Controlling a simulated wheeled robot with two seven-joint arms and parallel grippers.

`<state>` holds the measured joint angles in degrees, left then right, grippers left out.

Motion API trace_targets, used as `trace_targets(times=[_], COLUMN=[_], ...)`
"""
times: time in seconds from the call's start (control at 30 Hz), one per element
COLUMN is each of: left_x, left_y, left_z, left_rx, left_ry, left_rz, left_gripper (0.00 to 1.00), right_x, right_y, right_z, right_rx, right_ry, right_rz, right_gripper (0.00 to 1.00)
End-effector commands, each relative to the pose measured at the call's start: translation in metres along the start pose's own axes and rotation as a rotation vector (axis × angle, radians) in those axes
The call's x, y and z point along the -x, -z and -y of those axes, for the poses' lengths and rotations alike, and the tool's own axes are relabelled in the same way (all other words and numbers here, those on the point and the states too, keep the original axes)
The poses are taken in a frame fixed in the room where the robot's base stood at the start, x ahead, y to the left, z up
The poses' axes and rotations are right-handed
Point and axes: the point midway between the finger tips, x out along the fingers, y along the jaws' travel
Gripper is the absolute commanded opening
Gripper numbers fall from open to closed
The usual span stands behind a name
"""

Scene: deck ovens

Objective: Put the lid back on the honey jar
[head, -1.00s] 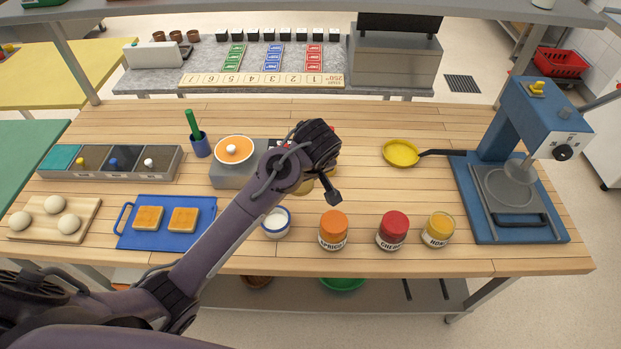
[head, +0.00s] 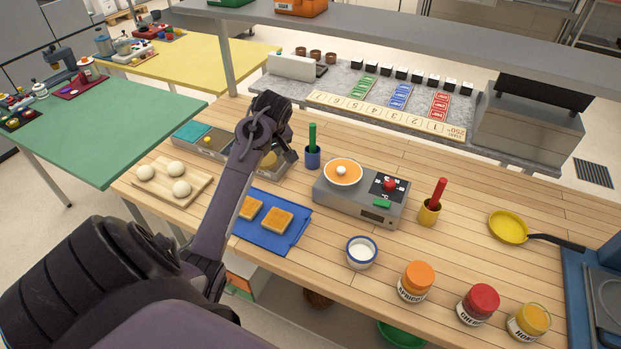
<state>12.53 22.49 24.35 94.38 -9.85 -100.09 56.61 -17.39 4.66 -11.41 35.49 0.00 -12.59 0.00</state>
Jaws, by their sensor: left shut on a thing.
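The honey jar (head: 528,322) stands upright at the front right of the wooden table, its label partly readable. Its top shows yellow with a paler rim and no separate coloured cap like its neighbours. My left gripper (head: 284,158) is over the grey topping bin at the left, far from the jar. It is shut on a golden-yellow round thing (head: 268,159) that looks like the lid; the dark fingers and wrist hide much of it. My right gripper is not in view.
The apricot jar (head: 416,282) and cherry jar (head: 478,304) stand left of the honey jar. A pan (head: 508,227) is behind the jars.

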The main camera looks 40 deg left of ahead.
Motion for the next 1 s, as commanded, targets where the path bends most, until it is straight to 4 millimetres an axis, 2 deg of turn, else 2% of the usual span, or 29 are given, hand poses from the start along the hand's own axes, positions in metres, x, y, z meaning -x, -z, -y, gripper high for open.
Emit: trace_targets(times=[0.03,0.2,0.3,0.47,0.63,0.77,0.9,1.0], left_x=[0.001,0.003,0.003,-0.001,-0.006,-0.008,-0.011,-0.013], left_y=[0.019,0.068,0.082,0.09,0.089,0.078,0.049,0.023], left_z=[0.009,0.028,0.027,0.015,-0.011,-0.04,-0.072,-0.083], left_rx=[0.026,0.058,0.04,-0.015,-0.113,-0.22,-0.371,-0.447], left_ry=[0.008,0.022,0.014,-0.009,-0.047,-0.091,-0.143,-0.171], left_rz=[-0.001,0.001,0.001,0.002,0.002,0.001,-0.002,-0.004], left_gripper=[0.38,0.38,0.38,0.38,0.38,0.38,0.38,0.38], right_x=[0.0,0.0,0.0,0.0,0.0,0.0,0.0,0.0], right_y=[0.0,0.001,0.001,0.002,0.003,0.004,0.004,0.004], right_z=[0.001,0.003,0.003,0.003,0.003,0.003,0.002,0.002], right_rx=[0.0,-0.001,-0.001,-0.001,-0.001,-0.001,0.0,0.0], right_ry=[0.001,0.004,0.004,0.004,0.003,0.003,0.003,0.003], right_rz=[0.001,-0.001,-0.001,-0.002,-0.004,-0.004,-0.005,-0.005], right_gripper=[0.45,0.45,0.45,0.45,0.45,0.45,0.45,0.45])
